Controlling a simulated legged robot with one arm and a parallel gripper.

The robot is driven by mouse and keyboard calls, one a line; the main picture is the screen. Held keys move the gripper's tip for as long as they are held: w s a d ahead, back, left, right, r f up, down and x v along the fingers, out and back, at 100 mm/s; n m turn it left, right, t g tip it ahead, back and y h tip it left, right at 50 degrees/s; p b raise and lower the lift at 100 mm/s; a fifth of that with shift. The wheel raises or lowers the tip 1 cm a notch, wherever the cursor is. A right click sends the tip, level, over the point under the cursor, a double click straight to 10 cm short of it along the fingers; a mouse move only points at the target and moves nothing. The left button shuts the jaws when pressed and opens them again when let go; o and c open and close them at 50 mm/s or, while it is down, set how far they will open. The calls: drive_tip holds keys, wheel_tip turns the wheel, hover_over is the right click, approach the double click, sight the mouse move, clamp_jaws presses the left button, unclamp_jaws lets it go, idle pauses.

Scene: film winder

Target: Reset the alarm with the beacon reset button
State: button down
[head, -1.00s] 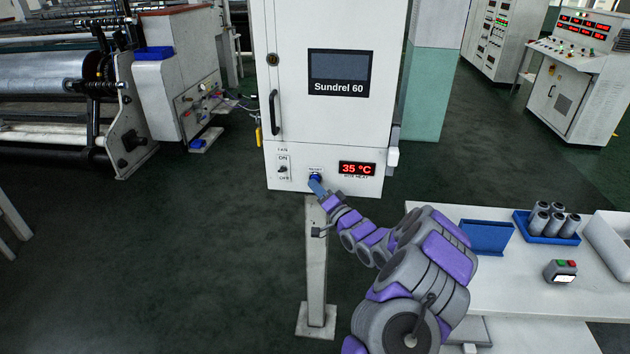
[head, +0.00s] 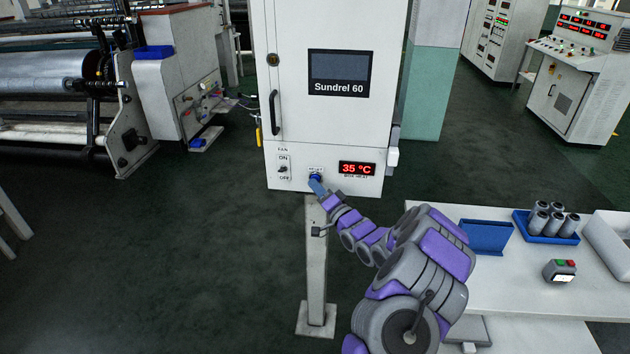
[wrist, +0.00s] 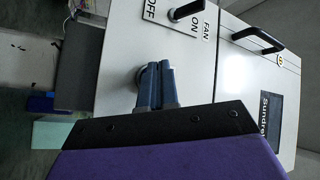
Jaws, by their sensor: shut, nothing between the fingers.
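The blue reset button (head: 315,176) is on the lower front of the white Sundrel 60 cabinet (head: 290,100), under a small label. My gripper (head: 317,186) is at the button, its blue fingers shut with nothing between them. In the wrist view the shut fingers (wrist: 155,84) point at the cabinet face, and a round pale rim (wrist: 140,78) shows partly behind them. The fingers hide most of the button, so I cannot tell whether it is pressed in. A red display (head: 357,168) right of the button reads 35 °C.
A fan switch (head: 283,170) is left of the button. A white table (head: 510,290) at right holds a blue tray (head: 545,236) with several cylinders and a small button box (head: 560,271).

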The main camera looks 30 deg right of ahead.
drive_tip(key=shift+s+a, duration=0.35)
drive_tip(key=shift+s, duration=0.2)
drive_tip(key=s+a, duration=0.2)
drive_tip(key=s, duration=0.2)
drive_tip(key=shift+s+a, duration=0.1)
drive_tip(key=shift+a, duration=0.3)
idle(0.6)
